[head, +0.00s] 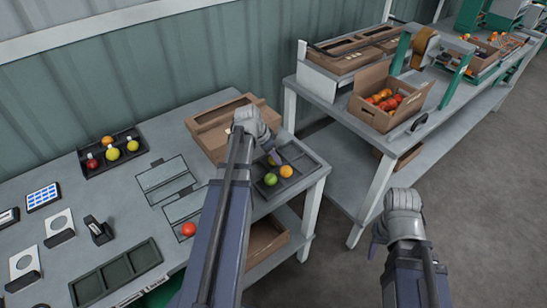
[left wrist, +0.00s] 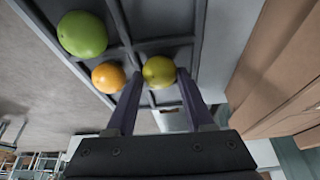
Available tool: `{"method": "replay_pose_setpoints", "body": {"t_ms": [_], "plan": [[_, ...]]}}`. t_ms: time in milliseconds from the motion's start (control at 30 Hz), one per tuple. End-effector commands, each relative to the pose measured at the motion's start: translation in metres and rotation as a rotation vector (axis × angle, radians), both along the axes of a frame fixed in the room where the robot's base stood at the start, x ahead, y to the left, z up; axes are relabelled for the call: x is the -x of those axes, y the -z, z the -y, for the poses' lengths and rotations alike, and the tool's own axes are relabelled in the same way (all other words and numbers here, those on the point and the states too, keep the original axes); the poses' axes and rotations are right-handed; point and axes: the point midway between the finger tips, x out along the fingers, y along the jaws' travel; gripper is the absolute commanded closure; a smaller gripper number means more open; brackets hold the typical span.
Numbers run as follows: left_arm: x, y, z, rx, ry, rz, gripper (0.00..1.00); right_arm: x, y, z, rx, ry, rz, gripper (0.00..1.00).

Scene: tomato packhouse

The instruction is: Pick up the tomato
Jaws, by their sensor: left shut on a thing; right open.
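A dark divided tray (head: 262,196) at the table's right end holds a green tomato (head: 270,179), an orange tomato (head: 286,171) and a yellow tomato (head: 275,158). My left gripper (head: 270,152) reaches down over the tray and is shut on the yellow one. In the left wrist view the two fingers lie either side of the yellow tomato (left wrist: 159,71), with the orange one (left wrist: 108,77) close beside the left finger and the green one (left wrist: 82,34) beyond. In the head view my left gripper partly hides the yellow tomato. My right gripper (head: 376,238) is open and empty above the floor.
A red tomato (head: 188,229) lies on the table by marked rectangles. Another dark tray (head: 90,172) holds several fruits at back left. An open cardboard box (head: 205,125) stands behind my left gripper. An empty tray (head: 90,290) lies in front. A second bench (head: 315,85) carries a tomato box.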

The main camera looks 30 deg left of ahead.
Motion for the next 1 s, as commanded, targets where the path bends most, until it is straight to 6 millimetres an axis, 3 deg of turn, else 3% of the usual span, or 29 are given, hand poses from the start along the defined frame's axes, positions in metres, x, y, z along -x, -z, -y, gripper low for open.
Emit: {"method": "replay_pose_setpoints", "body": {"t_ms": [267,700,1000], "plan": [[0.0,-0.024,0.0,0.0,0.0,0.0,0.74,0.0,-0.024,0.0,0.0,0.0,0.0,0.5],[0.0,-0.09,0.0,0.0,0.0,0.0,0.74,0.0,-0.09,0.0,0.0,0.0,0.0,0.5],[0.0,-0.1,0.0,0.0,0.0,0.0,0.74,0.0,-0.1,0.0,0.0,0.0,0.0,0.5]]}}
